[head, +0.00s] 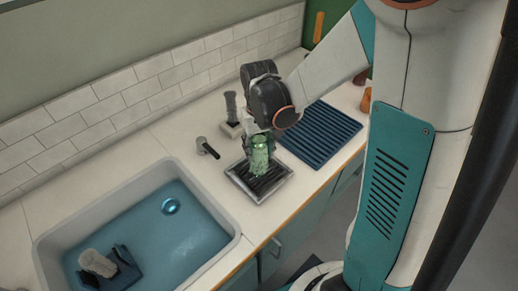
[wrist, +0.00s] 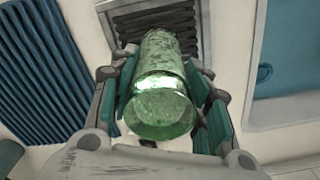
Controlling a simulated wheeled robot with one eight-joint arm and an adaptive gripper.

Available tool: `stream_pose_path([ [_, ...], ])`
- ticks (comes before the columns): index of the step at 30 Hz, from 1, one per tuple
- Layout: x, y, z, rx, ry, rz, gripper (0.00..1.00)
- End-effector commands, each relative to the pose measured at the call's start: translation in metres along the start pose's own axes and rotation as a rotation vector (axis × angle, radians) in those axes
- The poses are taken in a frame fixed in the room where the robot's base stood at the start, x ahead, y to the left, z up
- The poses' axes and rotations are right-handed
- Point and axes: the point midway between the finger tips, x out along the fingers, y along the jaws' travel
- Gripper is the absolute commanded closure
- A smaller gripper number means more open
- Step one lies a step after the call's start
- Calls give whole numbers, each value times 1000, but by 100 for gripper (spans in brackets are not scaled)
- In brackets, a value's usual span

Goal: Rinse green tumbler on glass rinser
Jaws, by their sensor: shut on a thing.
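The green tumbler (head: 259,160) is a speckled green glass over the glass rinser. In the wrist view the tumbler (wrist: 160,90) sits between the fingers of my gripper (wrist: 165,85), with its rounded closed end toward the camera, so it looks upside down. My gripper (head: 256,140) is shut on it from above. The glass rinser (head: 241,184) is a square metal tray with dark slats; its slats also show in the wrist view (wrist: 150,22). I cannot tell whether the tumbler's lower rim touches the slats.
A sink (head: 205,205) with a blue basin lies left of the rinser, holding a dark caddy (head: 125,272). A small black tap (head: 207,148) stands behind. A blue ribbed mat (head: 325,135) lies to the right. A dark brush-like item (head: 231,107) stands at the back.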

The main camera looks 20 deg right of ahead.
Motion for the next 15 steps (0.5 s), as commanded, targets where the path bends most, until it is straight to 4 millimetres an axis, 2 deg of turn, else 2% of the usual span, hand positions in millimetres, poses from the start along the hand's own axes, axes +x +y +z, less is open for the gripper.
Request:
stream_pose_path([
  [15, 8, 0, 0, 0, 0, 0, 83],
])
